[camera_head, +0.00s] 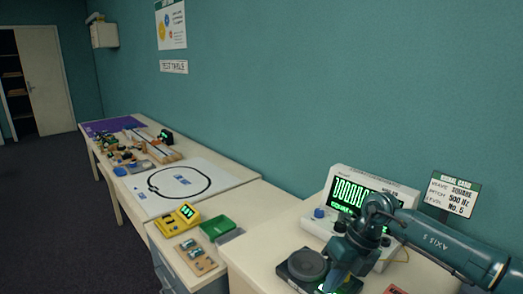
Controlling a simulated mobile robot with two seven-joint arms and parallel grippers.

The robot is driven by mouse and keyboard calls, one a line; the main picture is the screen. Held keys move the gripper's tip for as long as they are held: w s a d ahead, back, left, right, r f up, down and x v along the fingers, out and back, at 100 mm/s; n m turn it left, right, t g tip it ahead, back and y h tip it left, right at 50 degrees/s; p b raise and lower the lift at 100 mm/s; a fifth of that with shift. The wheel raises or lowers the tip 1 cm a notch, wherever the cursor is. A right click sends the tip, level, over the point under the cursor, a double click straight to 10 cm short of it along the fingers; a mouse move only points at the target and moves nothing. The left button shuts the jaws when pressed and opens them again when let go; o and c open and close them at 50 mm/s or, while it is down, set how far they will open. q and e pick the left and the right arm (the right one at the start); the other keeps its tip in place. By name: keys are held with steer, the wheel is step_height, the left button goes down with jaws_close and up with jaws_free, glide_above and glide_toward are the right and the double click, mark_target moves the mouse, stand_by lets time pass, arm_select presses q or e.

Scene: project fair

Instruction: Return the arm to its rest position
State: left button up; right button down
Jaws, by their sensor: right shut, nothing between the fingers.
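My right arm comes in from the right edge, bent at a dark joint in front of a white instrument with a green lit display (346,191). My right gripper (330,284) points down at the bottom of the view, shut and empty, beside a dark round device (306,264) on the near table. Its fingertips are small and partly cut off by the lower edge. The arm hides part of the instrument's front. My left gripper is not in view.
A signal card (452,195) stands behind my right arm. Several small items crowd the far table. The floor (60,220) at left is clear.

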steer(key=s+a+r+m+t+y, duration=0.1)
steer(key=s+a+m+y, duration=0.25)
steer(key=a+y, duration=0.45)
steer(key=s+a+r+m+t+y, duration=0.1)
steer(key=s+a+m+y, duration=0.2)
steer(key=s+a+y, duration=0.5)
steer(key=w+d+f+m+t+h, duration=0.1)
steer(key=d+f+m+t+h, duration=0.45)
steer(key=m, duration=0.65)
steer(key=w+d+f+m+t+h, duration=0.1)
steer(key=d+f+m+t+h, duration=0.2)
steer(key=f+m+t+h, duration=0.5)
steer(key=s+d+f+m+g+h, duration=0.4)
steer(key=s+d+f+m, duration=0.3)
steer(key=s, duration=0.5)
step_height(320, 180, down, 2)
steer(key=m, duration=0.3)
steer(key=shift+s+d+f+m, duration=0.25)
steer(key=shift+s+d+m, duration=0.05)
steer(key=shift+d+m, duration=0.1)
steer(key=shift+g, duration=0.25)
